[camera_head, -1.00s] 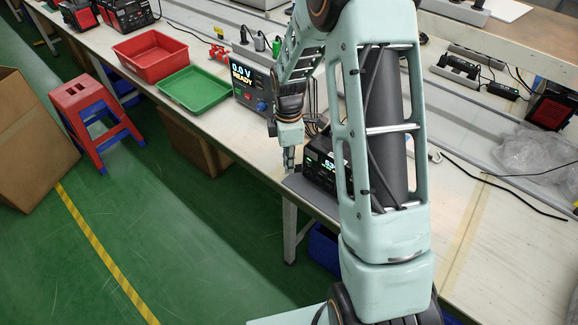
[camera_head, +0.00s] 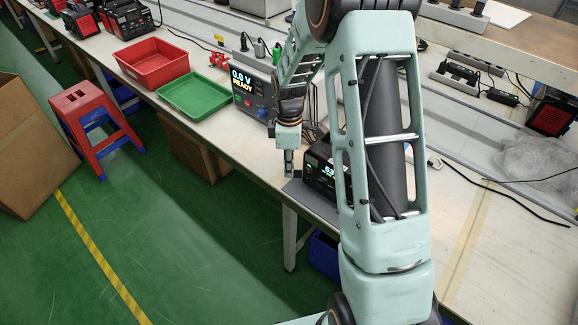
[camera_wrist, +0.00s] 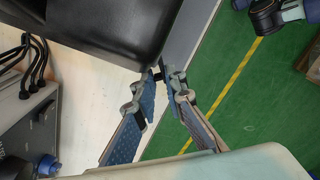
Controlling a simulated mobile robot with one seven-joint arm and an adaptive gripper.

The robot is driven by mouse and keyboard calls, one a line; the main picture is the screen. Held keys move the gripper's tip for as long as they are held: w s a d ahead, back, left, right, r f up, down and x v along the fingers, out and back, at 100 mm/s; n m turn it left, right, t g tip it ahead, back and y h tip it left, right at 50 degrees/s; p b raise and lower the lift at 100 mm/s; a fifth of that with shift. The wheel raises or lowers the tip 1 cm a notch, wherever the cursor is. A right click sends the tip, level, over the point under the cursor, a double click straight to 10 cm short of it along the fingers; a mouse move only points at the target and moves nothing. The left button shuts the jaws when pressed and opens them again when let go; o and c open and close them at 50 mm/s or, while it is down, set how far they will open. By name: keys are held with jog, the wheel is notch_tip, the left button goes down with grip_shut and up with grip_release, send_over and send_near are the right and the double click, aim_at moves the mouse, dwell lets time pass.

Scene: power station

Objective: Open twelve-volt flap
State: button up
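The black power station (camera_head: 318,170) with a lit green display stands on a grey mat (camera_head: 300,190) near the bench's front edge, partly hidden behind my arm. Its dark casing (camera_wrist: 100,28) fills the upper left of the wrist view. I cannot make out the twelve-volt flap in either view. My gripper (camera_head: 288,172) points down just left of the power station's front in the head view. In the wrist view my gripper (camera_wrist: 159,76) has its fingertips together beside the casing's corner, and nothing is visibly held. Whether the tips touch the casing is unclear.
A meter (camera_head: 252,92) reading 0.0 V READY stands behind my gripper, with cables beside it. A green tray (camera_head: 195,97) and red tray (camera_head: 150,62) lie farther left. A red stool (camera_head: 92,118) and cardboard box (camera_head: 28,150) stand on the floor.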

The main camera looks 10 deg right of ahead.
jog(key=o, duration=0.4)
jog(key=shift+r, duration=0.1)
notch_tip(320, 180, up, 12)
jog(key=shift+f, duration=0.1)
dwell(0.6)
